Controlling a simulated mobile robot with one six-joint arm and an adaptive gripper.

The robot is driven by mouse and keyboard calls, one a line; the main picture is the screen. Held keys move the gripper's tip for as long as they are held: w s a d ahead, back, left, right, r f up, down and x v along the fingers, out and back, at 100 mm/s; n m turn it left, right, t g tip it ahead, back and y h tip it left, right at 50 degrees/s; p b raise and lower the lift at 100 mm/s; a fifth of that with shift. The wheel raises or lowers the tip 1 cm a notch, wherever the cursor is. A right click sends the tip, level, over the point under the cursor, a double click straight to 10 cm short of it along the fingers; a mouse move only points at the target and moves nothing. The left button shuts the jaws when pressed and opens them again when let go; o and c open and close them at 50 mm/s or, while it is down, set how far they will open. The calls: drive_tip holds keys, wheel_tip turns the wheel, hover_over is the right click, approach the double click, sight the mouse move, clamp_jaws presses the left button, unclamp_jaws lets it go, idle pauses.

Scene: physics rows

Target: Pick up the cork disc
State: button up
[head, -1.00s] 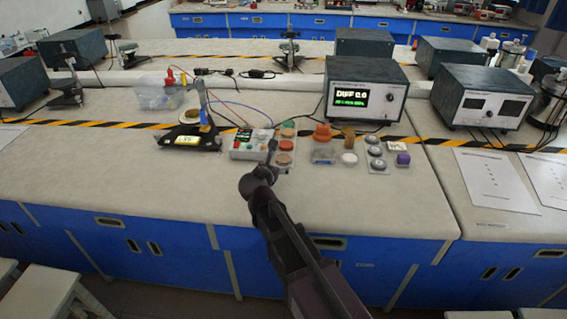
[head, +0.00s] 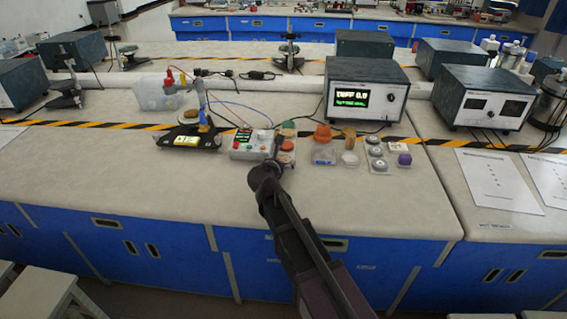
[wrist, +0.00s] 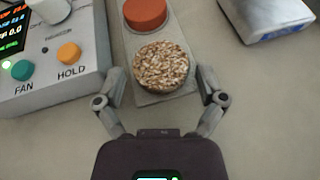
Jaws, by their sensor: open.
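The cork disc (wrist: 160,66) is a speckled brown round piece. It lies in the near end of a grey tray (wrist: 168,101), just in front of a red-orange disc (wrist: 146,14). My gripper (wrist: 160,74) is open, with one finger on each side of the cork disc and a visible gap at each side. The disc is not gripped. In the head view my gripper (head: 277,150) is over the row of discs, and the cork disc there is partly hidden behind it.
A grey control box (wrist: 50,75) with FAN and HOLD buttons stands close to the left of my left finger. A silver-topped block (wrist: 273,18) sits at the upper right. Bare bench lies to the right and in front of the tray.

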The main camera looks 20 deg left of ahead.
drive_tip(key=shift+c, duration=0.2)
idle(0.4)
drive_tip(key=c, duration=0.5)
drive_tip(key=shift+c, duration=0.2)
drive_tip(key=shift+w+r, duration=0.1)
wheel_tip(320, 180, up, 2)
drive_tip(key=p, duration=0.2)
drive_tip(key=shift+r+p, duration=0.25)
drive_tip(key=shift+p, duration=0.15)
drive_tip(key=shift+s+d+r+p, duration=0.1)
drive_tip(key=shift+s+r+p, duration=0.3)
drive_tip(key=shift+r+p, duration=0.25)
drive_tip(key=s, duration=0.5)
drive_tip(key=s+d, duration=0.1)
drive_tip(key=s, duration=0.4)
drive_tip(key=s+r+p, duration=0.1)
drive_tip(key=s, duration=0.4)
drive_tip(key=shift+d, duration=0.2)
drive_tip(key=shift+s, duration=0.1)
